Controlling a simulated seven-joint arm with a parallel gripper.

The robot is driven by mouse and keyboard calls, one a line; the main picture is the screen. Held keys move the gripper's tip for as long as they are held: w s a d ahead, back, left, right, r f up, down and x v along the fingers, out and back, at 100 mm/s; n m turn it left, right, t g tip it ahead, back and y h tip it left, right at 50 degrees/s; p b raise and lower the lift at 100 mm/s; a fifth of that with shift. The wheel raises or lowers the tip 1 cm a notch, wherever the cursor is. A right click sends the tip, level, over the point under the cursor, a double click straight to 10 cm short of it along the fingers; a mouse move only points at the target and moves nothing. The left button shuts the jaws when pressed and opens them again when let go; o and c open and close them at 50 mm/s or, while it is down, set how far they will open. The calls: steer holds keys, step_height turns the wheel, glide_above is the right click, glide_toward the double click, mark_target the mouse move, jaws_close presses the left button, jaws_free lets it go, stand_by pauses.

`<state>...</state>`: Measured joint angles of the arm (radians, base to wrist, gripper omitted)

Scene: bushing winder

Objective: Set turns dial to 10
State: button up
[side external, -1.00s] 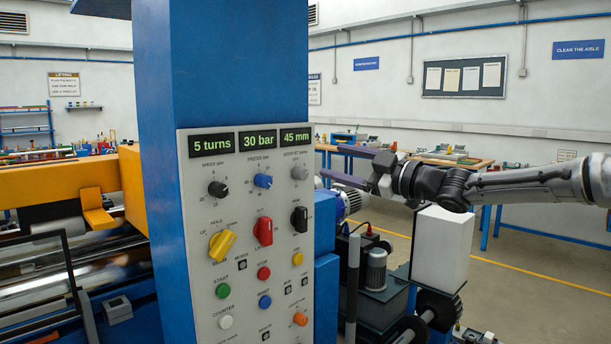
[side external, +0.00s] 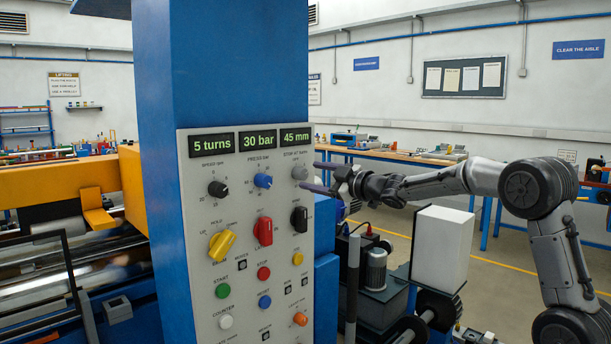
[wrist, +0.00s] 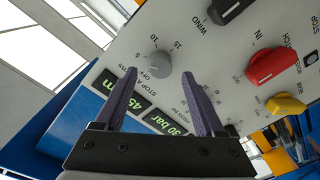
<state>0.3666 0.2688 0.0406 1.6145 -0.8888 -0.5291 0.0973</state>
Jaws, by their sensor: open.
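The turns dial is a small grey knob (side external: 300,172) at the top right of the grey control panel (side external: 205,150). In the wrist view the grey knob (wrist: 159,61) sits beside printed marks OFF, 5, 10 and 15. I cannot tell surely which mark its pointer faces. My gripper (side external: 311,175) faces the panel, one finger above and one below the knob's level. In the wrist view my open gripper (wrist: 159,71) has its purple fingertips on either side of the knob, with visible gaps; no contact shows. The turns display (side external: 211,143) reads "5 turns".
A blue knob (side external: 263,181) and a black speed knob (side external: 218,189) lie left of the dial. A black selector (side external: 299,219) is below it, with a red selector (side external: 263,231) to its lower left. Other displays read 30 bar and 45 mm.

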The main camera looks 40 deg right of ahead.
mark_target(304, 174)
steer(key=shift+w+a, duration=0.1)
steer(key=shift+w, duration=1.7)
steer(key=shift+c, duration=0.2)
jaws_close()
